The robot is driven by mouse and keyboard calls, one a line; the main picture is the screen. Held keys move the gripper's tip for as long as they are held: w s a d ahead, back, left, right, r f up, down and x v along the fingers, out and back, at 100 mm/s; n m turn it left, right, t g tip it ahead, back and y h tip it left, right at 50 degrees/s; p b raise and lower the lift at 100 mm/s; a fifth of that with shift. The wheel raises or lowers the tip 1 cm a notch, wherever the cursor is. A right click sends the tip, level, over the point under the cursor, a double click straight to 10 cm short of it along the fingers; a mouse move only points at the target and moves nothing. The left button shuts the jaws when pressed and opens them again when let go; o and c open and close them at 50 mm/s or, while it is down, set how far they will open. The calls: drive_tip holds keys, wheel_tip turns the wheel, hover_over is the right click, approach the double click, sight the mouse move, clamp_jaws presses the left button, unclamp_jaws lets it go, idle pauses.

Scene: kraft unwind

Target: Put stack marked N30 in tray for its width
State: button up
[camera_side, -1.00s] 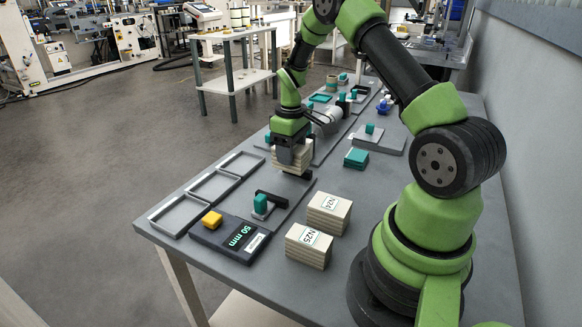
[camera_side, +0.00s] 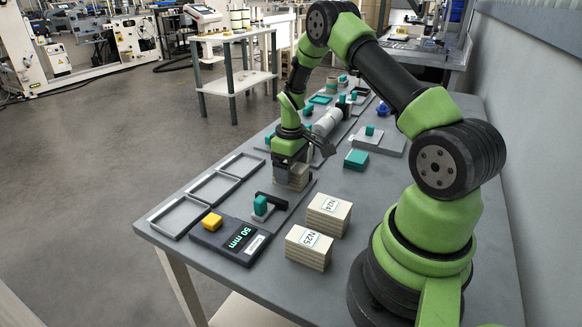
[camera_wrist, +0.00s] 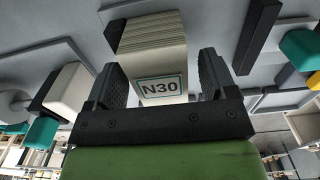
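The stack marked N30 (camera_wrist: 153,50), beige layers with a white label, stands between my gripper's fingers in the wrist view. Narrow gaps show between it and both fingers. In the side view the stack (camera_side: 299,178) is low at the grey plate behind the display, partly hidden by my gripper (camera_side: 284,173). Whether it touches the plate is hard to tell. My gripper is open around it. Three empty grey frame trays lie along the left table edge: near (camera_side: 160,227), middle (camera_side: 193,197) and far (camera_side: 224,169). Any width marks on them are unreadable.
A teal-knobbed slider (camera_side: 261,207) and black bar are beside the plate. Stacks N25 (camera_side: 308,248) and N24 (camera_side: 328,215) stand right. Teal blocks (camera_side: 356,159) and rolls lie farther back.

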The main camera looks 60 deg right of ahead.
drive_tip(key=shift+r, duration=0.1)
drive_tip(key=r, duration=1)
drive_tip(key=shift+w+a, duration=0.2)
drive_tip(key=s+a+r+m+t, duration=0.1)
drive_tip(key=a+r+t, duration=0.1)
drive_tip(key=a+r, duration=0.75)
drive_tip(key=s+a+r+m+t+y, duration=0.1)
drive_tip(key=s+a+r+m+t, duration=0.1)
drive_tip(key=s+a+r+t, duration=0.3)
drive_tip(key=s+a+r, duration=0.3)
drive_tip(key=s+a, duration=0.3)
drive_tip(key=s, duration=0.3)
drive_tip(key=shift+s+a+r+m+y, duration=0.2)
drive_tip(key=shift+s+m+y, duration=0.1)
drive_tip(key=shift+m+y, duration=0.1)
drive_tip(key=o, duration=0.4)
drive_tip(key=shift+s+a+f, duration=0.1)
drive_tip(key=shift+s+a, duration=0.15)
drive_tip(key=shift+s, duration=0.25)
